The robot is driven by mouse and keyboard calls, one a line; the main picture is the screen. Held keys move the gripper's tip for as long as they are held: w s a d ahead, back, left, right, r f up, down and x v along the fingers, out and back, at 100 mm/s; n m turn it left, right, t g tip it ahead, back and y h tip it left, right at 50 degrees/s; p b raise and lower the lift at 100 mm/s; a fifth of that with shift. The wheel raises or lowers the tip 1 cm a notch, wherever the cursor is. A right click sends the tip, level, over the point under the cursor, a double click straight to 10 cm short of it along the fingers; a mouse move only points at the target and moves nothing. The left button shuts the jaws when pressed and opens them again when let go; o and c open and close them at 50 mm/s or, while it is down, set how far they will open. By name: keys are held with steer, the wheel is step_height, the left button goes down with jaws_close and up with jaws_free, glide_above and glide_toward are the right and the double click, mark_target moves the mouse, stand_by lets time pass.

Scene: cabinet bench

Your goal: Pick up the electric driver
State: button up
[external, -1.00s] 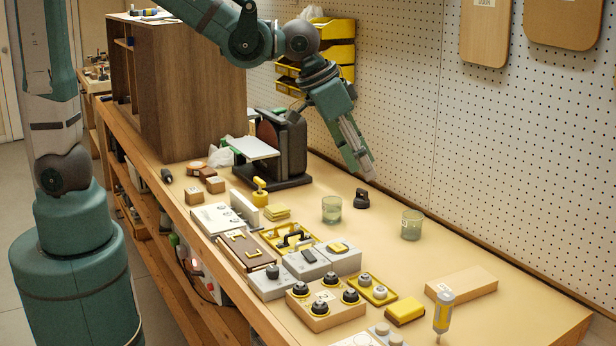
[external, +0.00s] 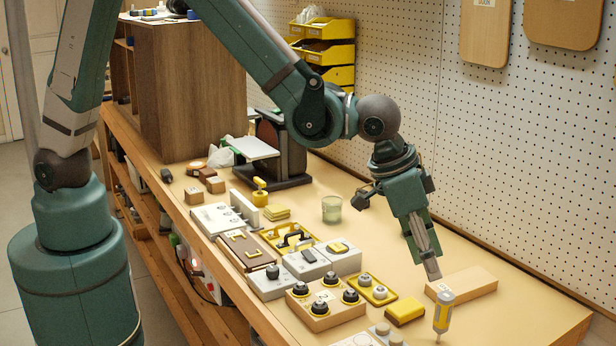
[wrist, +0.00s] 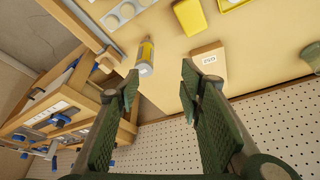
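A labelled wooden block (external: 466,284) lies just behind the driver. A yellow block (external: 405,311) lies left of it. A wooden base with black knobs (external: 325,305) and a glass (external: 332,208) stand further left. The right end of the bench is clear.

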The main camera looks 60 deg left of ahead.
mark_target(441, 296)
steer(key=shift+s+d+f, duration=0.25)
steer(key=shift+d+f, duration=0.3)
steer(key=shift+d, duration=0.2)
steer(key=shift+s+d+f, duration=0.2)
steer(key=shift+d+f, duration=0.3)
steer(key=shift+d, duration=0.25)
steer(key=shift+f, duration=0.1)
steer(key=shift+x, duration=1.15)
steer(key=shift+w, duration=0.1)
steer(key=shift+b+x, duration=0.35)
steer(key=shift+x, duration=2.25)
steer(key=c, duration=1.1)
